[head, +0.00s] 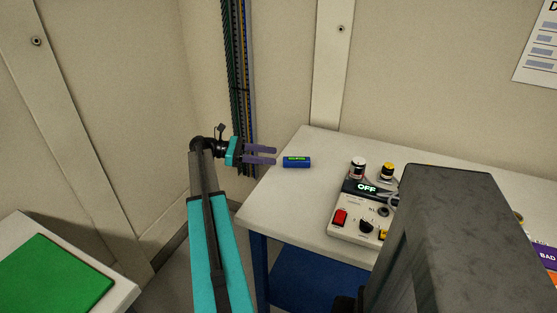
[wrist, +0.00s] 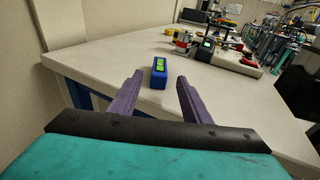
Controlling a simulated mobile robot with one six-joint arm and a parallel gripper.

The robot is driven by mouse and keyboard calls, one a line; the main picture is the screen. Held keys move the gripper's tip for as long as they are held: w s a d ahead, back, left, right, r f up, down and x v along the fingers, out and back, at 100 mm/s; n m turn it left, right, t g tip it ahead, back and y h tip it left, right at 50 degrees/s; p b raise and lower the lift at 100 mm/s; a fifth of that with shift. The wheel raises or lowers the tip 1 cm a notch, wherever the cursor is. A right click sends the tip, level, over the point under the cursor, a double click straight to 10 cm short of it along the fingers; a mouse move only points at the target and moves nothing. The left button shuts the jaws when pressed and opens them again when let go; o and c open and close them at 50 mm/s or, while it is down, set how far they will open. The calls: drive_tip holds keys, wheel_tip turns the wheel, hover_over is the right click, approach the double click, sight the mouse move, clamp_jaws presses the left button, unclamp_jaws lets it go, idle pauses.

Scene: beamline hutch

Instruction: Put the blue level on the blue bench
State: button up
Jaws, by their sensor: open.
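The blue level (head: 297,162) is a small blue block with green vials on top. It lies on the white top of a bench (head: 285,205) with blue legs, near its left back edge. In the wrist view the level (wrist: 158,78) lies ahead, between the lines of my two fingers. My gripper (head: 275,155) has two purple fingers. It is open and empty, just left of the level and pointing at it, with a small gap between. The wrist view also shows the open fingers (wrist: 159,92).
A control box (head: 352,221) reading OFF, with two small jars (head: 358,167) behind it, stands right of the level. A dark grey block (head: 440,245) hides part of the bench. A green mat (head: 55,275) lies on a white surface at lower left. Cables (head: 239,85) run up the wall behind my gripper.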

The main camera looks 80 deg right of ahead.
drive_tip(key=shift+v, duration=0.8)
